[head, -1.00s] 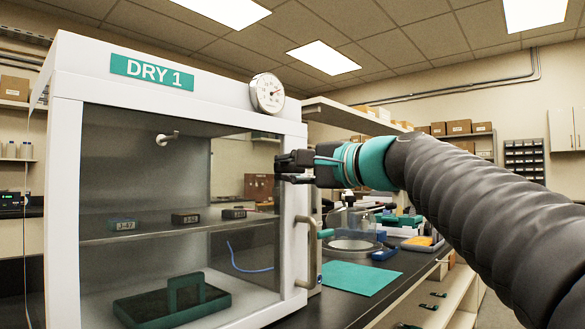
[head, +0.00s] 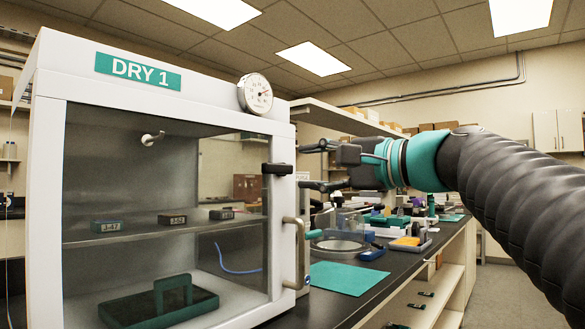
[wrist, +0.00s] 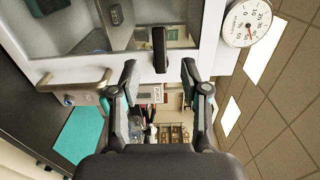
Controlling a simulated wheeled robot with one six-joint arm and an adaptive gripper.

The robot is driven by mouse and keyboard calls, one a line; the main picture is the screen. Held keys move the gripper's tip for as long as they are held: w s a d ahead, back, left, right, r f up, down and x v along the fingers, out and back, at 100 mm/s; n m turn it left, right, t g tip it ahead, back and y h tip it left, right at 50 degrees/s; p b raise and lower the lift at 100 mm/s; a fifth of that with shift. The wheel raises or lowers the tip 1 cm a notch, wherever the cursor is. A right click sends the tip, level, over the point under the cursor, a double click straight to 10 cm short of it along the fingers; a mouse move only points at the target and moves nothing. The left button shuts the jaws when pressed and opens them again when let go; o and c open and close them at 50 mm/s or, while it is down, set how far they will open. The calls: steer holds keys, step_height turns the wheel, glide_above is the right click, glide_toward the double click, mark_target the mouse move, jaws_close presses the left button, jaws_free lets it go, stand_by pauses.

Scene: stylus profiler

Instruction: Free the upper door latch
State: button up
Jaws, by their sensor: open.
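The upper door latch (head: 277,169) is a small black bar lying level across the right door edge of the white DRY 1 cabinet (head: 165,88). In the wrist view, which is turned sideways, the latch (wrist: 159,50) stands between and just beyond my fingertips. My gripper (head: 312,166) is open and empty to the right of the latch, one finger above its height and one below. It also shows wide open in the wrist view (wrist: 159,72). No contact with the latch is visible.
A metal door handle (head: 300,250) is below the latch on the same edge. A teal mat (head: 345,277) and bench equipment lie right of the cabinet. The air right of the door edge is fairly clear.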

steer(key=shift+v, duration=1.9)
